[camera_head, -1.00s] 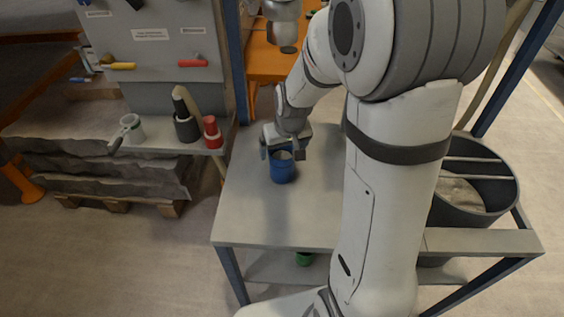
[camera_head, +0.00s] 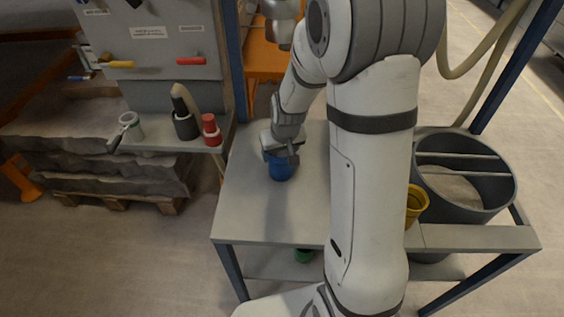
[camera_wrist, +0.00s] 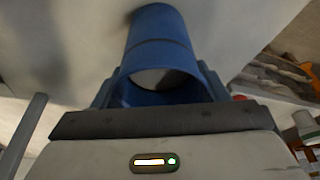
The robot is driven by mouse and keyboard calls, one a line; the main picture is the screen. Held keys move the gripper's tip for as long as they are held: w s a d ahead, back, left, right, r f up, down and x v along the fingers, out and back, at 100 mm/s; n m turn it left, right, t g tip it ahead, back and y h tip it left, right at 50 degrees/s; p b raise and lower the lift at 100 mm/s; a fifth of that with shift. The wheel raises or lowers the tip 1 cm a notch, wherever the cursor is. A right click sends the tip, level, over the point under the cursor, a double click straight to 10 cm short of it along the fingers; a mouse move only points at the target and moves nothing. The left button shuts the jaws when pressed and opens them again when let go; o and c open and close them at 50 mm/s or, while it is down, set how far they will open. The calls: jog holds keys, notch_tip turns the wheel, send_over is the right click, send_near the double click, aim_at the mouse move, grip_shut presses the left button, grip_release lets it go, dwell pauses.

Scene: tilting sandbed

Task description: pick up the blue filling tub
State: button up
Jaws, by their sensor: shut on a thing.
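The blue filling tub (camera_head: 281,171) stands upright on the grey table (camera_head: 250,215), near the table's left side. My gripper (camera_head: 282,152) reaches down over the tub from above and is shut on it; the fingers hide part of the tub's upper side. In the wrist view the blue tub (camera_wrist: 160,45) fills the upper middle, its round opening facing the camera, with my gripper (camera_wrist: 155,92) at its rim. I cannot tell whether its base is clear of the table.
A yellow tub (camera_head: 415,203) and a large grey bin (camera_head: 465,205) stand to the right, partly behind my arm. A green item (camera_head: 304,256) lies below the table.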

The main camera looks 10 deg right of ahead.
jog(key=c, duration=0.6)
jog(key=shift+c, duration=0.6)
jog(key=shift+r, duration=0.15)
